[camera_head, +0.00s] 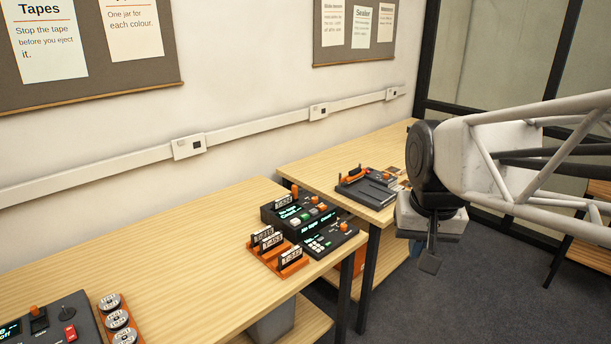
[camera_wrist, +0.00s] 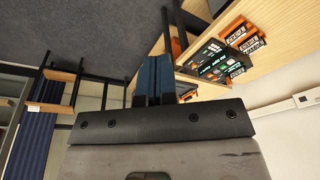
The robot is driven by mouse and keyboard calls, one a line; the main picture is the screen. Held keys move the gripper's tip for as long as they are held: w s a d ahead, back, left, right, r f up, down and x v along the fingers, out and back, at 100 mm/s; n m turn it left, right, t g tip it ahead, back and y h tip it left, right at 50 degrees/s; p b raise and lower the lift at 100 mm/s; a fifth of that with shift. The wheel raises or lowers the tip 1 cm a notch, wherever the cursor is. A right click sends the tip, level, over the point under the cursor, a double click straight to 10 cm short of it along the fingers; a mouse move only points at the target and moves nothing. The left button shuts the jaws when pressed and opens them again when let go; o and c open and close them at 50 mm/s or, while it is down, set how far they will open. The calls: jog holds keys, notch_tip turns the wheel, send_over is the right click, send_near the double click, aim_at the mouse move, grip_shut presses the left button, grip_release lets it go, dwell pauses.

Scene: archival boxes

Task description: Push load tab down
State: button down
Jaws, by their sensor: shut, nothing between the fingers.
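A black tape machine (camera_head: 309,222) with green lit displays, one seeming to read "No tape", stands on the middle wooden table. It has several orange and white controls; I cannot tell which one is the load tab. The machine also shows in the wrist view (camera_wrist: 212,60), toward the upper right. My gripper (camera_head: 430,262) points down in front of the tables, over the floor to the right of the machine and well apart from it. Its fingers (camera_wrist: 153,80) are together and empty in the wrist view.
An orange rack (camera_head: 287,270) with labelled tapes stands beside the machine. A flat black device with an orange handle (camera_head: 352,176) sits on the far table. A control box (camera_head: 58,322) and an orange tray of round jars (camera_head: 118,322) stand front left.

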jog(key=w+a+r+m, duration=0.1)
jog(key=w+a+r, duration=0.15)
jog(key=w, duration=0.65)
jog(key=w+a+r+m, duration=0.1)
jog(key=w+r, duration=0.2)
jog(key=w, duration=0.5)
jog(key=m+g, duration=0.2)
jog(key=m, duration=0.4)
send_over(295, 186)
notch_tip(295, 186, down, 15)
jog(key=shift+w, duration=0.2)
jog(key=shift+f, duration=0.25)
notch_tip(295, 186, down, 14)
jog(key=shift+r, duration=0.15)
